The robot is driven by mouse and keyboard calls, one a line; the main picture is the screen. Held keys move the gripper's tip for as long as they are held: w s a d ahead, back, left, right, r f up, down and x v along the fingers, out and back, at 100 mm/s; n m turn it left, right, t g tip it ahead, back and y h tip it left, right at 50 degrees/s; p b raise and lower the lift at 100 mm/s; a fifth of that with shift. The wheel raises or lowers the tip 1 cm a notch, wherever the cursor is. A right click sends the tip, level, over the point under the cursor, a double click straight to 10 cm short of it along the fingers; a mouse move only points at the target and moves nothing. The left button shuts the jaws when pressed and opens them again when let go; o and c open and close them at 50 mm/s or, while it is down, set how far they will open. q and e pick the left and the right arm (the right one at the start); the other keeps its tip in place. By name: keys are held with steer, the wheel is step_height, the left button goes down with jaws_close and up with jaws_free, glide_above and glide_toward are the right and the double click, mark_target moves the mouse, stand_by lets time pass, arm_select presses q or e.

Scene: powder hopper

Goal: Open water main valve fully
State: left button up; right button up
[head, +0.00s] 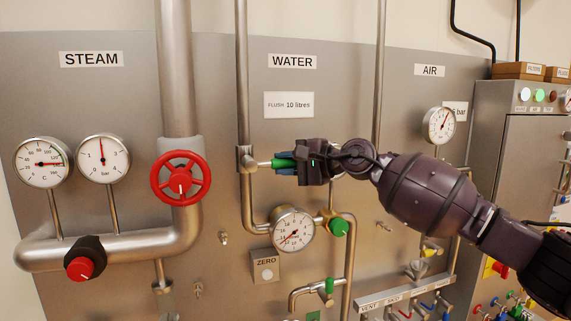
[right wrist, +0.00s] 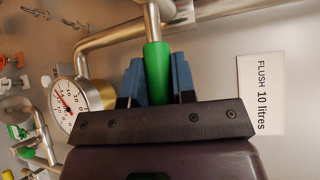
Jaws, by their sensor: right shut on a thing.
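The water main valve on the WATER pipe has a green lever handle (head: 284,163) that points to the right, roughly level. My right gripper (head: 296,163) is at this handle, shut on it. In the right wrist view the green handle (right wrist: 157,75) lies between the two blue fingertips of my right gripper (right wrist: 158,80), and its metal stem runs up to the pipe. The far end of the handle is hidden by the gripper. My left gripper is not in view.
A round gauge (head: 293,230) and a green knob (head: 338,228) are below my right gripper. A smaller green-handled tap (head: 328,287) is lower down. A red handwheel (head: 180,178) is on the steam pipe to the left. The FLUSH 10 litres label (head: 289,105) is above.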

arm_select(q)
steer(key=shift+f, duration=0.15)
arm_select(e)
steer(key=shift+f, duration=0.1)
jaws_close()
steer(key=shift+f+m+y+b, duration=0.3)
steer(key=shift+f+b, duration=0.2)
steer(key=shift+b, duration=0.65)
arm_select(q)
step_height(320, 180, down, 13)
steer(key=b, duration=1.2)
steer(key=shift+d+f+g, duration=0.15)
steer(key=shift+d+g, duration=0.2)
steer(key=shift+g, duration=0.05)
arm_select(e)
steer(key=s+a+f+m+t+h, duration=0.1)
steer(key=a+f+m+t, duration=0.2)
steer(key=m+t, duration=0.5)
steer(key=s+a+f+m+t, duration=0.1)
steer(key=a+f+m+t, duration=0.2)
steer(key=m+t, duration=0.5)
steer(key=a+m, duration=0.1)
steer(key=m, duration=0.5)
steer(key=shift+s+a+f+h, duration=0.2)
steer(key=shift+f+h, duration=0.1)
steer(key=shift+h, duration=0.1)
steer(key=shift+m, duration=0.3)
